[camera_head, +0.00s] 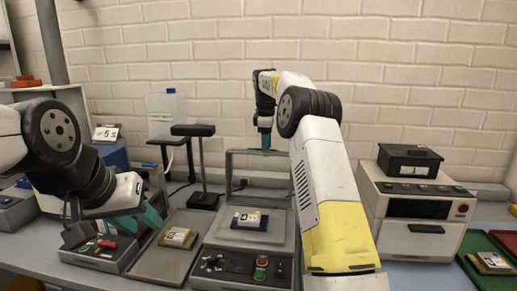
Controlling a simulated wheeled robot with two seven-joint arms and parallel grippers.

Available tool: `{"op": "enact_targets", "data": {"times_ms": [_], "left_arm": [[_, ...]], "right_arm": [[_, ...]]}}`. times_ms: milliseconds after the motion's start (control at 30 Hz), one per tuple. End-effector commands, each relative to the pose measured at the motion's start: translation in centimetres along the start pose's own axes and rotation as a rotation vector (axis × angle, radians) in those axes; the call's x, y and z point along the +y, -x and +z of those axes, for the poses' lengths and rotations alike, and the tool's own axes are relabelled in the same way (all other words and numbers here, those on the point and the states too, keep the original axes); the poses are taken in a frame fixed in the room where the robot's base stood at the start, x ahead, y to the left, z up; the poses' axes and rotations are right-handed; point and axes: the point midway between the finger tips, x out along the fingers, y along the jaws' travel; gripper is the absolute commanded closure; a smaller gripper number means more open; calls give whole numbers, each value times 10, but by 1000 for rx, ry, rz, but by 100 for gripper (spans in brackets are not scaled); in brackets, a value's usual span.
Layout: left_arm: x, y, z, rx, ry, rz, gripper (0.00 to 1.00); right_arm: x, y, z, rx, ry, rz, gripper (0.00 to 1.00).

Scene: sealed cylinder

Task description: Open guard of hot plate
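The hot plate (222,262) stands at the middle front, with a control panel carrying a green and a red button. A small labelled block (249,219) lies on its plate. Its guard appears to be the grey frame (242,153) standing upright at the back of the plate. My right gripper (265,140) points down at the top bar of this frame; whether it touches the bar is unclear, and its fingers overlap in this view. My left gripper (140,218) is low on the left, over the bench devices; its teal fingers appear apart, with nothing visible between them.
A grey tray (160,264) with a labelled block (178,237) lies left of the hot plate. A black stand (203,199) rises behind it. A white box device (408,244) stands right, beside green and red trays (487,244). My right forearm hides the area right of the plate.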

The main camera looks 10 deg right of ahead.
Motion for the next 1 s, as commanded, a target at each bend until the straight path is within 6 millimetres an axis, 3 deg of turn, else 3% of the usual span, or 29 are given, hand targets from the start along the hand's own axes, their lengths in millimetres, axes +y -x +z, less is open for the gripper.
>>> {"op": "enact_targets", "data": {"times_ms": [33, 100, 300, 800, 1000], "left_arm": [[0, 0, 0, 0, 0, 0, 64], [0, 0, 0, 0, 0, 0, 64], [0, 0, 0, 0, 0, 0, 64], [0, 0, 0, 0, 0, 0, 64], [0, 0, 0, 0, 0, 0, 64]], "right_arm": [[5, 16, 0, 5, -2, 22, 67], [5, 30, 0, 5, -3, 23, 67], [4, 57, 1, 2, -3, 15, 67], [0, 69, 1, 3, -6, 9, 67], [-17, 101, 7, 32, -88, 35, 67]]}}
